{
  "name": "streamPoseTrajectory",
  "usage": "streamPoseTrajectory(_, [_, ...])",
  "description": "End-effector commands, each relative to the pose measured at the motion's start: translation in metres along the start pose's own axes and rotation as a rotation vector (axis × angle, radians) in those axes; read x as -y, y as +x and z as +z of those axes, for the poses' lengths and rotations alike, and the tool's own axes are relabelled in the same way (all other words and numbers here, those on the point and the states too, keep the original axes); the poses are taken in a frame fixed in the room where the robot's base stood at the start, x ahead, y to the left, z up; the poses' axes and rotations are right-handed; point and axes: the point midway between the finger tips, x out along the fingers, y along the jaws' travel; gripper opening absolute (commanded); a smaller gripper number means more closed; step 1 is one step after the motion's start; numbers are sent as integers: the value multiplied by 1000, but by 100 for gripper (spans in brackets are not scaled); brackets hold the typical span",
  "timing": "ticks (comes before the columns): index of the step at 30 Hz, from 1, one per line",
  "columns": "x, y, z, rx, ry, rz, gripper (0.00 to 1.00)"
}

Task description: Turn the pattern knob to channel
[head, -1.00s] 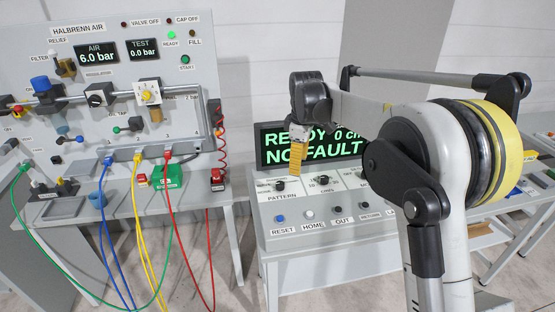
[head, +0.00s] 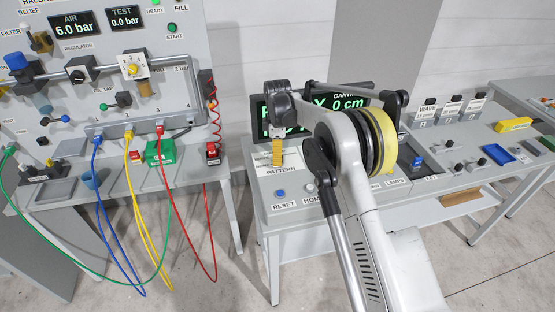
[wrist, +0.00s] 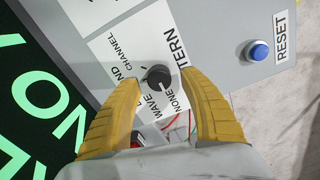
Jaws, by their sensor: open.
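The pattern knob (wrist: 156,78) is a round black dial on a white label in the wrist view. Around it I read CHANNEL, a partly hidden word ending in ND, WAVE and NONE. A pale mark on the knob appears to face the NONE side. My gripper (wrist: 163,82) is open, with one yellow finger on each side of the knob. I cannot tell whether either finger touches it. In the head view my gripper (head: 277,153) points down over the PATTERN label (head: 281,170) and hides the knob.
The blue RESET button (wrist: 257,51) is to the right of the knob. The lit display (wrist: 35,95) lies close on the left. In the head view an air test panel (head: 100,75) with coloured hoses stands left, and a bench with trays (head: 497,155) stands right.

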Motion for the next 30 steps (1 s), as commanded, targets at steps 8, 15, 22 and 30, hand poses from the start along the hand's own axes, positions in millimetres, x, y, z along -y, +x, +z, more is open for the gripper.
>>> streamPoseTrajectory(8, [0, 12, 0, 0, 1, 0, 51])
streamPoseTrajectory(15, [0, 12, 0, 0, 1, 0, 25])
streamPoseTrajectory(22, [0, 12, 0, 0, 1, 0, 0])
streamPoseTrajectory(30, [0, 12, 0, 0, 27, 0, 0])
